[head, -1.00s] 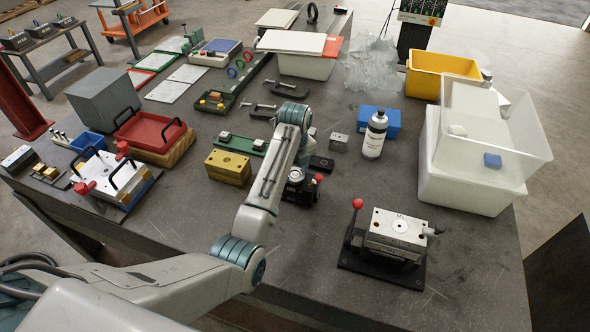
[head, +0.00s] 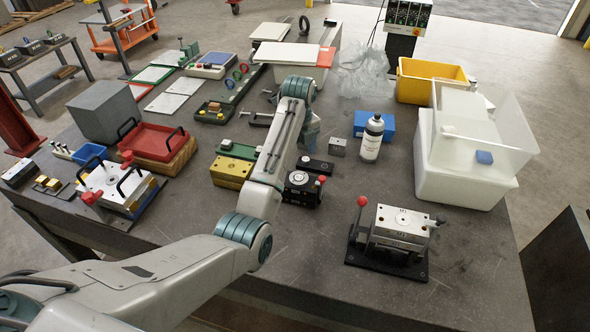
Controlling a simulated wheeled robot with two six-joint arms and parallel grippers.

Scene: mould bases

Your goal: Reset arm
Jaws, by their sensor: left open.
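My left arm reaches in from the lower left and bends up over the middle of the table. Its left gripper (head: 309,140) is at the far end, mostly hidden behind the wrist. It is open, and I see nothing held in it. It is above the table, near the black block with a round dial (head: 303,188) and the small grey block (head: 338,146). A steel mould base (head: 401,227) on a black plate with a red-knobbed lever stands at the front right. Another mould base with black handles (head: 114,186) stands at the left. My right gripper is not in view.
A yellow-gold block (head: 231,172) lies left of my forearm. A white bottle (head: 372,139) stands by a blue box (head: 374,124). A clear bin (head: 500,140) rests on a white bin (head: 463,178) at the right. The front middle of the table is mostly bare.

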